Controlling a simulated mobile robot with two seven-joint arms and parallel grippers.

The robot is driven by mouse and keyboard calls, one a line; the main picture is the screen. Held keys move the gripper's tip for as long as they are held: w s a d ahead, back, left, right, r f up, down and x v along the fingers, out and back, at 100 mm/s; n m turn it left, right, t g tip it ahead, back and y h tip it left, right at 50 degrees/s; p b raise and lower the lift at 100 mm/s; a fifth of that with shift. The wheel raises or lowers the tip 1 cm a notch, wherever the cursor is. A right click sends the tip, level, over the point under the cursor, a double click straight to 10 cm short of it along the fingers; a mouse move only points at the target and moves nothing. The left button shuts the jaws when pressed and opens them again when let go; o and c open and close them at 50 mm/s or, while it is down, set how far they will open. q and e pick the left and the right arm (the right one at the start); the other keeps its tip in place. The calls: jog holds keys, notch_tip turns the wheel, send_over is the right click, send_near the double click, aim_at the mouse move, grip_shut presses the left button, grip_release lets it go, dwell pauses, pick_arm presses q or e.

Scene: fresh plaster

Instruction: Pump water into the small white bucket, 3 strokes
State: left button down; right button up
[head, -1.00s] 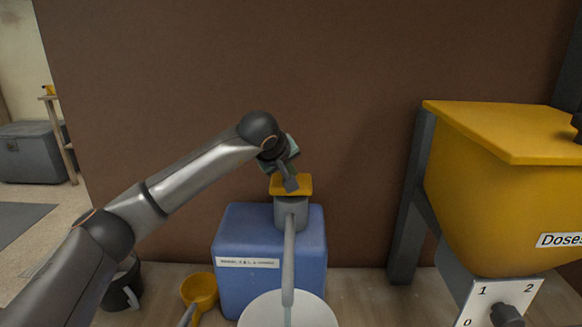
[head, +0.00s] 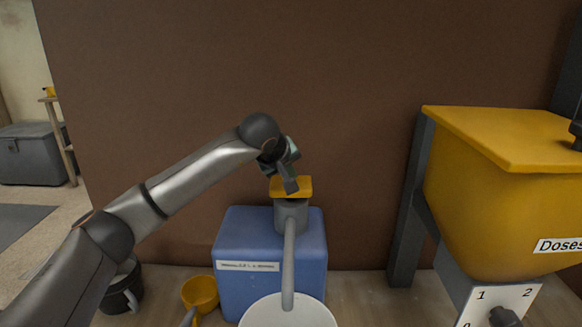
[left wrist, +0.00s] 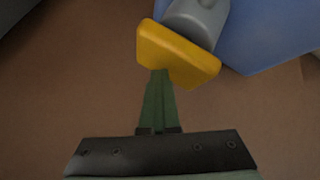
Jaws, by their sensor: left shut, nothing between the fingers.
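The blue water container (head: 270,285) stands on the worktop against the brown wall. Its pump has a yellow press head (head: 305,186), a grey collar and a long grey spout (head: 288,265) pointing toward me. The white bucket (head: 265,316) is under the spout end, cut off by the bottom edge. My left gripper (head: 291,186) is shut and empty, its fingertips at the top of the press head. In the left wrist view, the shut fingers (left wrist: 158,85) meet the edge of the yellow press head (left wrist: 180,53). My right gripper is out of view.
A yellow scoop (head: 201,292) and a dark grey mug (head: 122,290) stand left of the container. At right is a yellow hopper (head: 490,205) on grey legs, with a numbered dial plate (head: 485,305). A grey chest (head: 32,155) is far left.

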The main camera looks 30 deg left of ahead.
pick_arm(q)
jog(key=shift+r+p, duration=1.65)
jog(key=shift+r, duration=0.5)
jog(key=shift+r, duration=0.15)
notch_tip(320, 180, up, 5)
jog(key=p, duration=0.4)
dwell(1.2)
